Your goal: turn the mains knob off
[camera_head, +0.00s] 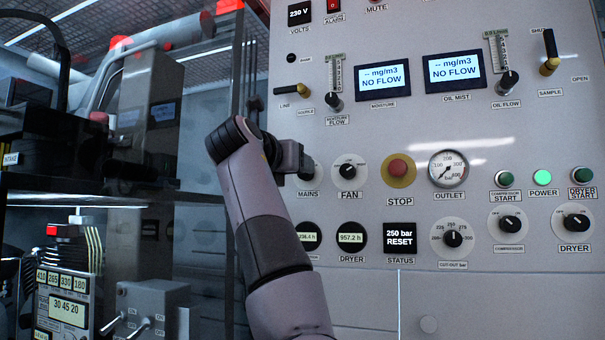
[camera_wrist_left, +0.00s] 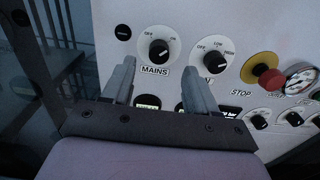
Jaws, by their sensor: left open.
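The mains knob (camera_wrist_left: 159,50) is a black knob on a round white dial above the MAINS label. Its white mark seems to point to the upper right, away from the OFF word at the upper left. In the head view my gripper hides most of it; only the dial's right edge (camera_head: 317,172) shows. My left gripper (camera_wrist_left: 160,72) is open and empty, its fingers pointing at the panel. In the wrist view the knob shows between and beyond the fingertips, with no visible contact. In the head view the left gripper (camera_head: 292,158) is in front of the mains dial.
The fan knob (camera_head: 348,171) is just right of the mains dial, followed by the red stop button (camera_head: 398,167) on yellow. Two round hour meters (camera_head: 351,238) sit below. A dark shelf frame with equipment (camera_head: 66,306) stands on the left.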

